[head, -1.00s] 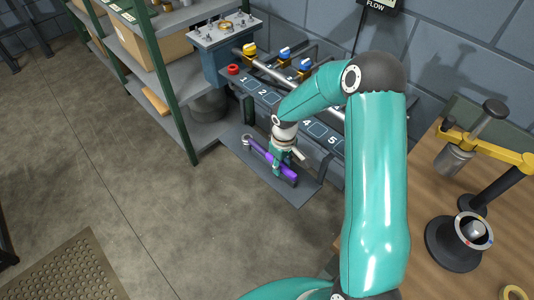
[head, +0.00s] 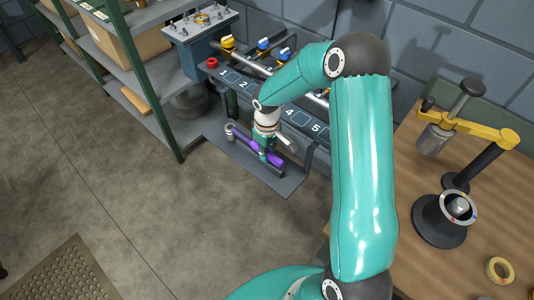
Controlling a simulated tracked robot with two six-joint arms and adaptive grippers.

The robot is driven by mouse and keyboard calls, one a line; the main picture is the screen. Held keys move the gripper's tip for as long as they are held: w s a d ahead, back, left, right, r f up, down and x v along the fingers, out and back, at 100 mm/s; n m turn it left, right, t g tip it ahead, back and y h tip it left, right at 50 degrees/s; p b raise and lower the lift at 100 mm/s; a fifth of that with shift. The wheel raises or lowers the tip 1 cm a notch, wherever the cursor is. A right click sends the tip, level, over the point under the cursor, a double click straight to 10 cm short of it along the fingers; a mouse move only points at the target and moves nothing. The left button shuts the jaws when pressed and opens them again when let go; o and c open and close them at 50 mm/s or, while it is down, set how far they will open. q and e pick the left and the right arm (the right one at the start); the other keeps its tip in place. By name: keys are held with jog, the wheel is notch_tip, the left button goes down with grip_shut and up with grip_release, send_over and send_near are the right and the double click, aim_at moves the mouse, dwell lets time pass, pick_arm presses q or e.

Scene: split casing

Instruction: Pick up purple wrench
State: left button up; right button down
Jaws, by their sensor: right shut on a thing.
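The purple wrench (head: 245,141) is near the low grey shelf under the numbered panel, in the middle of the head view. It has a purple handle and a grey ring end at its left. My right gripper (head: 264,156) is shut on the wrench's handle from above. Whether the wrench is lifted clear of the shelf, I cannot tell. The fingertips are small and partly hidden by the wrist. My left gripper is not in view.
The grey low shelf (head: 284,184) lies under the wrench. A numbered panel (head: 272,104) with valves stands behind. A green-framed shelf rack (head: 150,90) is at the left. A wooden table (head: 480,240) with a yellow-armed press is at the right. Floor in front is clear.

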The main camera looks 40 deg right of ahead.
notch_tip(320, 180, up, 18)
jog(key=b, duration=0.1)
jog(key=c, duration=1.6)
grip_release()
grip_shut()
